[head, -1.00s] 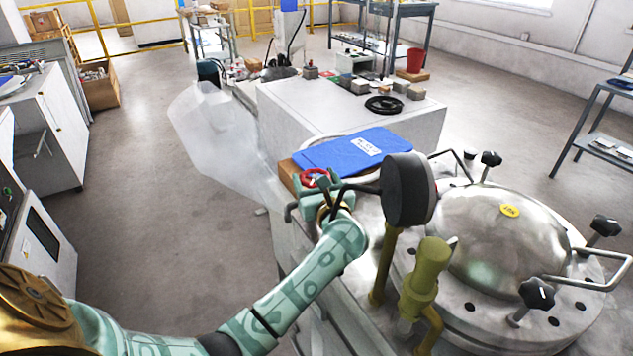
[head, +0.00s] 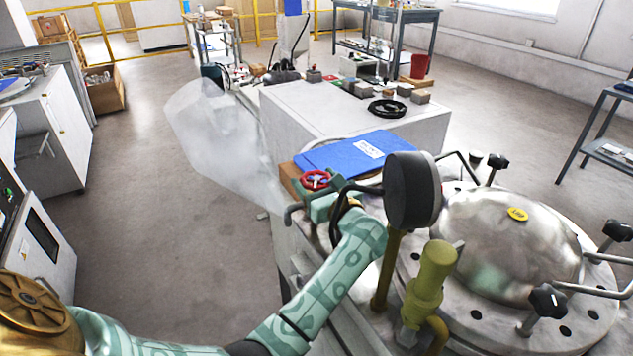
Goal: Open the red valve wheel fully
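Whether a fingertip touches the wheel is hard to tell. My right gripper is not in view.
A black round gauge (head: 412,190) on a brass stem stands close right of my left gripper. A blue folder (head: 355,152) lies just behind the wheel.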

